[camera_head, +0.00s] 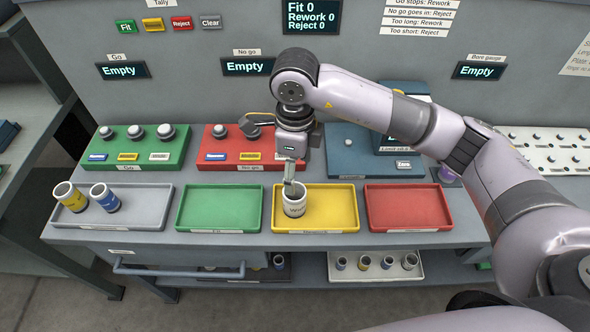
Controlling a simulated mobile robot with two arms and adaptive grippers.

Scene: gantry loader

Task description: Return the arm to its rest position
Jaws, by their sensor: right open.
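My right arm reaches in from the right, and its gripper (293,185) points down over the yellow tray (337,207). The gripper is open, its fingertips at the mouth of a white cylindrical part (295,203) that stands upright in this tray. Whether the fingers touch the part is unclear, and part of its rim is hidden behind them. My left gripper is not in view.
A grey tray (143,209) holds a yellow-banded part (70,197) and a blue-banded part (105,198). The green tray (219,209) and red tray (408,208) are empty. Gauge blocks, green (120,150) and red (219,139), stand behind, with a blue gauge (348,152) near the arm.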

